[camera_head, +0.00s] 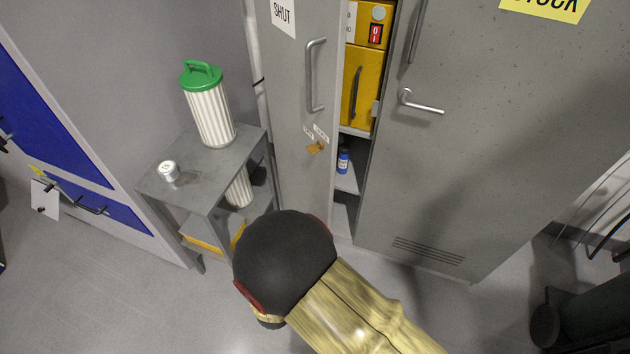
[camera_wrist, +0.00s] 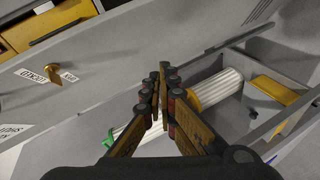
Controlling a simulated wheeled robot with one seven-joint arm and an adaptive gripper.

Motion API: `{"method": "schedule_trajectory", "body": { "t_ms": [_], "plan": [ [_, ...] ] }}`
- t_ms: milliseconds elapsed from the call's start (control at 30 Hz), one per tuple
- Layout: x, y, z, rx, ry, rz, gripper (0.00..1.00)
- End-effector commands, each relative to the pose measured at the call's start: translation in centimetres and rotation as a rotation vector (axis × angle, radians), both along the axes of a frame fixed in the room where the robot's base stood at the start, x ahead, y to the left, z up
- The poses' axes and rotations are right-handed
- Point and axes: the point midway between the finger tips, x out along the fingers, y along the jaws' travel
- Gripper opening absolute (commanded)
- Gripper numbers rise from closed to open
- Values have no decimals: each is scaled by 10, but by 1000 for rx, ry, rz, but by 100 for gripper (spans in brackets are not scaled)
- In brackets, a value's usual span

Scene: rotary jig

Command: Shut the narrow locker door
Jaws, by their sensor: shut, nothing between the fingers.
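The narrow locker door (camera_head: 292,90) is a tall grey panel with a "SHUT" sign, a bar handle (camera_head: 316,75) and a small brass key with tags (camera_head: 315,146). It stands ajar, with the locker's inside showing along its right edge. In the wrist view the door (camera_wrist: 110,60) slants across the upper left, with the key (camera_wrist: 45,69) on it. My gripper (camera_wrist: 163,72) is shut and empty, in front of the door's face; I cannot tell whether it touches. In the head view my own arm hides the gripper and covers the area below the door.
The locker holds a yellow unit (camera_head: 358,85) and a blue bottle (camera_head: 343,160). A wide grey door (camera_head: 450,150) stands to the right. A grey shelf stand (camera_head: 195,185) at left carries a green-lidded white canister (camera_head: 211,115) and a small white can (camera_head: 169,171). The front-left floor is clear.

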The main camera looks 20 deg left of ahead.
Motion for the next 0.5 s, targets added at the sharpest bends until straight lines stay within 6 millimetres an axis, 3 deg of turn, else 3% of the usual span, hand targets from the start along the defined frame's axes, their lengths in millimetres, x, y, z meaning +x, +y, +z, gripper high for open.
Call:
{"method": "schedule_trajectory", "body": {
  "t_ms": [33, 100, 200, 300, 500],
  "plan": [
    [9, -3, 23, -39, -93, -16, 0],
    [16, -10, 51, -108, -206, -37, 0],
    [19, -17, 77, -205, -316, -52, 0],
    [20, -18, 86, -264, -356, -47, 0],
    [34, -17, 84, -283, -355, -45, 0]
  ]
}}
